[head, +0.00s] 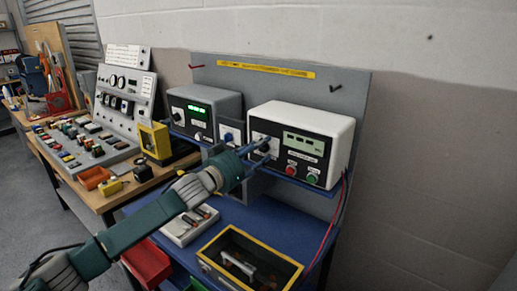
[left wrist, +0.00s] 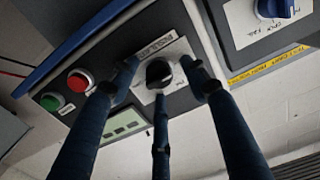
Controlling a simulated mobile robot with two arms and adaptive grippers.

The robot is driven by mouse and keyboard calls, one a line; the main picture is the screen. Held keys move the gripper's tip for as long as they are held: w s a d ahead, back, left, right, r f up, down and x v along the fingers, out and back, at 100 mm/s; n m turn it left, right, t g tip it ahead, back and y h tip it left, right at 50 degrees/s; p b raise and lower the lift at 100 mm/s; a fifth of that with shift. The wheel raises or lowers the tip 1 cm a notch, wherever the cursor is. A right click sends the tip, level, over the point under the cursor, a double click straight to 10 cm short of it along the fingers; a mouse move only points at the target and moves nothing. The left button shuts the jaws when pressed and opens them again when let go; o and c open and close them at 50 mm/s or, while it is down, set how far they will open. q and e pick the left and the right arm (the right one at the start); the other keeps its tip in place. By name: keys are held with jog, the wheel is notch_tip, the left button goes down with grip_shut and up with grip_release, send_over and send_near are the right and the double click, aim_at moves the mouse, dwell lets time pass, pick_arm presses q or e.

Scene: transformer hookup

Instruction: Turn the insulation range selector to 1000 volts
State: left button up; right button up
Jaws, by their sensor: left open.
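The selector is a round black knob (left wrist: 158,72) on a white label plate (left wrist: 168,55) in the left wrist view. It sits on the dark front panel of the white-cased tester (head: 318,118). My left gripper (head: 265,146) reaches this panel from the left in the head view and mostly hides the knob there. Its three dark blue fingers also show in the left wrist view (left wrist: 165,82), spread around the knob and open. I cannot tell whether any finger touches it. The knob's setting and the plate's small marks are too small to read. My right gripper is not in view.
The tester has a display (head: 303,143), a red button (head: 291,169) and a green button (head: 312,178). A grey unit with a green readout (head: 197,109) stands to its left. A yellow-rimmed tray (head: 292,262) lies below on the blue bench.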

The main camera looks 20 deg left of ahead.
pick_arm(q)
jog(key=shift+c, duration=0.3)
jog(key=c, duration=1.1)
jog(key=shift+m, duration=0.5)
jog(key=m+p, duration=0.2)
jog(key=m, duration=0.2)
jog(key=shift+m, duration=0.4)
jog(key=m+p, duration=0.1)
jog(key=m, duration=0.4)
jog(key=shift+d, duration=0.1)
jog(key=m+p, duration=0.1)
jog(key=m, duration=0.5)
jog(key=shift+f, duration=0.15)
jog(key=m+p, duration=0.1)
jog(key=m, duration=0.3)
jog(key=shift+m, duration=0.3)
jog(key=m+p, duration=0.1)
jog(key=m, duration=0.9)
jog(key=shift+f+m, duration=0.15)
jog(key=shift+m, duration=0.25)
jog(key=shift+f+m+p, duration=0.1)
jog(key=shift+m+p, duration=0.35)
jog(key=shift+m, duration=1.35)
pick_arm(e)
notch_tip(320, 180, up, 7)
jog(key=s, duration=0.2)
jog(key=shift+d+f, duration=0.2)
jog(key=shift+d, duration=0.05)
